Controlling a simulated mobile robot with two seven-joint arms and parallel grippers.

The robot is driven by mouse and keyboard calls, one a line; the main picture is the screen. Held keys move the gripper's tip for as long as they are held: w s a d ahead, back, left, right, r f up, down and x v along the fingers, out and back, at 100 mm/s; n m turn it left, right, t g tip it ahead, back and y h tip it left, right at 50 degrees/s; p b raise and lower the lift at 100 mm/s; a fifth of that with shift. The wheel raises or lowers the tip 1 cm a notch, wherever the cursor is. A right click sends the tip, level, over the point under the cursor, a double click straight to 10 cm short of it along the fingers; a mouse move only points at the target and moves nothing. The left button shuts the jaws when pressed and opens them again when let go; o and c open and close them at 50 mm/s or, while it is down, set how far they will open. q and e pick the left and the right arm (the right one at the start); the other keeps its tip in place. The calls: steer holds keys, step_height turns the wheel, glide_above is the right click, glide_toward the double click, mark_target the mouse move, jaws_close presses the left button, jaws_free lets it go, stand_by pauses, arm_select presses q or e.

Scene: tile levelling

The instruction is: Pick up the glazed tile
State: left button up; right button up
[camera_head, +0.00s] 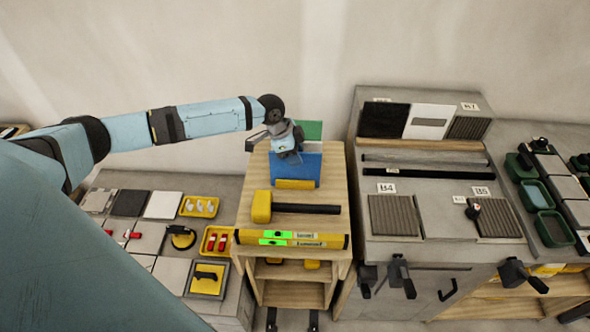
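A glossy blue tile (309,166) stands upright in a yellow holder (295,184) on the wooden stand. A green tile or panel (311,130) stands behind it, partly hidden. I cannot tell for certain which one is the glazed tile. My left gripper (291,153) points down at the upper left part of the blue tile and overlaps its top edge in the picture. Its fingers are small and partly hidden, so I cannot tell whether they are open or touching the tile. My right gripper is out of view.
A yellow-headed mallet (262,206) and a green-lit level (290,239) lie in front on the wooden stand (335,213). The left bench holds flat tiles, yellow trays (199,206) and a suction cup (181,238). The right bench (440,228) holds ribbed tiles and clamps.

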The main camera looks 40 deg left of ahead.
arm_select(q)
steer(key=shift+f, duration=0.25)
stand_by(0.4)
steer(key=shift+c, duration=0.4)
jaws_close()
